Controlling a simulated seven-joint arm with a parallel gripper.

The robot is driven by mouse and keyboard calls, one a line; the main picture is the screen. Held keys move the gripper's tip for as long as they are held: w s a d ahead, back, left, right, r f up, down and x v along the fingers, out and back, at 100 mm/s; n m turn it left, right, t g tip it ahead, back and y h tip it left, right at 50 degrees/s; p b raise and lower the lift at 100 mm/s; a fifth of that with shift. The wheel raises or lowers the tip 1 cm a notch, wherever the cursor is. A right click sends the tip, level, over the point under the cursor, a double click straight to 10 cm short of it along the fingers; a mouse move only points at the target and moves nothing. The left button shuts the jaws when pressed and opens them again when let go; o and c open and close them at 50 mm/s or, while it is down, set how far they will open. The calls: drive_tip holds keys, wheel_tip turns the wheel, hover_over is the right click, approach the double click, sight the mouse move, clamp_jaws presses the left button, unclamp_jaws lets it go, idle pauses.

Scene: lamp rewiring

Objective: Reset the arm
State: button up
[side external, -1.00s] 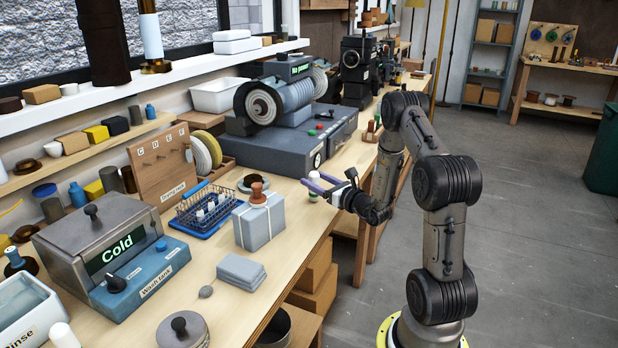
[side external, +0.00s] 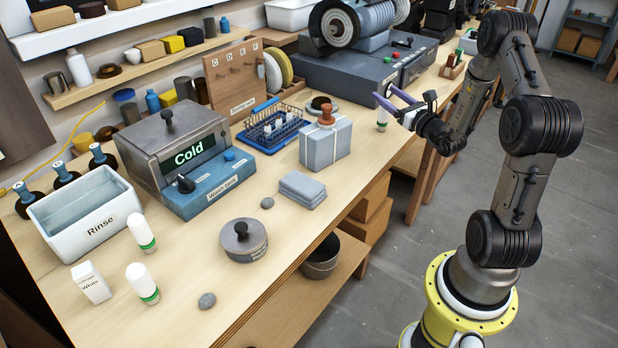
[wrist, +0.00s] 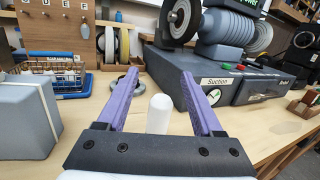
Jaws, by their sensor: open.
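My gripper (side external: 384,93) is open and empty, with two purple fingers held above the wooden bench near its front edge. In the wrist view, the fingers (wrist: 157,72) point forward, apart from each other. A white-capped bottle (side external: 382,118) stands upright on the bench just below the gripper. Its white top (wrist: 159,114) shows between the fingers in the wrist view. I cannot tell how much height separates them. A grey-blue box (side external: 326,145) with a brown-handled stamp (side external: 326,115) on top is left of the gripper.
The blue wire rack (side external: 275,125) and drying rack board (side external: 235,80) stand behind the box. The grey suction machine (wrist: 205,95) is ahead. Open floor (side external: 560,200) lies right.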

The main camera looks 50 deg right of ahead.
drive_tip(key=w+a+r+n+g+y, duration=0.1)
drive_tip(key=a+r+n+y, duration=0.3)
drive_tip(key=a, duration=0.5)
drive_tip(key=w+a+r+n+g+y, duration=0.1)
drive_tip(key=a+r+n+y, duration=0.1)
drive_tip(key=a+n+y, duration=0.6)
drive_tip(key=w+a+r+n+g+y, duration=0.1)
drive_tip(key=a+r+n+g+y, duration=0.2)
drive_tip(key=a, duration=0.7)
drive_tip(key=s+a+f+n+g+y, duration=0.1)
drive_tip(key=s+a+n+g+y, duration=0.1)
drive_tip(key=s+a+n+g, duration=0.85)
drive_tip(key=s+a+f+n+h, duration=0.1)
drive_tip(key=s+f+n+h, duration=0.1)
drive_tip(key=s+n+h, duration=0.4)
drive_tip(key=s+n, duration=0.3)
drive_tip(key=s, duration=0.2)
drive_tip(key=shift+s+a+t, duration=0.2)
drive_tip(key=shift+a+t, duration=0.05)
drive_tip(key=shift+t, duration=0.1)
drive_tip(key=shift+o, duration=0.5)
drive_tip(key=d+n+h, duration=0.1)
drive_tip(key=s+d+r+n+t+h, duration=0.1)
drive_tip(key=d+n, duration=0.1)
drive_tip(key=s+d+r+n+t+h, duration=0.1)
drive_tip(key=d+n+h, duration=0.1)
drive_tip(key=shift+d, duration=0.1)
